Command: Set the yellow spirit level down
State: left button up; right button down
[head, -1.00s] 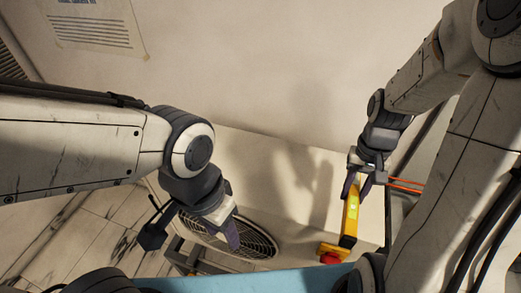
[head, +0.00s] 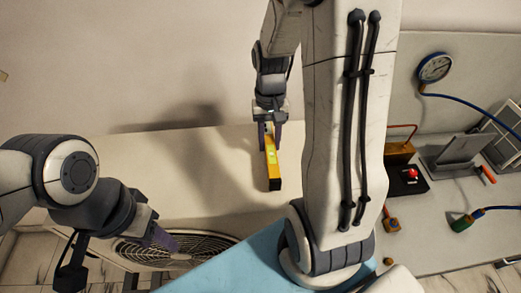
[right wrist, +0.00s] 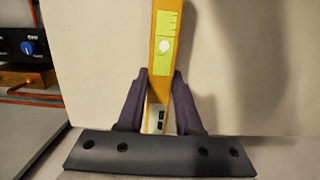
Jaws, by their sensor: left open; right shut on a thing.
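The yellow spirit level (head: 272,170) hangs from my right gripper (head: 271,130) in the head view, its long side pointing down the picture and its far end dark. My right gripper is shut on it near one end. In the right wrist view the level (right wrist: 163,60) stands between the two purple fingers of the right gripper (right wrist: 161,85), with a lime-green vial window facing the camera. Nothing shows touching the level's free end. My left gripper (head: 162,240) is at the lower left in the head view, open and empty, above a round fan grille.
A round blue gauge (head: 435,67) with a blue hose is above. A fan grille (head: 190,250) is low left.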

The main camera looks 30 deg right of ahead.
jog(key=f+b, duration=0.4)
jog(key=shift+w+a+f, duration=0.1)
jog(key=shift+w+a, duration=0.05)
jog(key=shift+a, duration=0.05)
jog(key=c, duration=0.6)
grip_release()
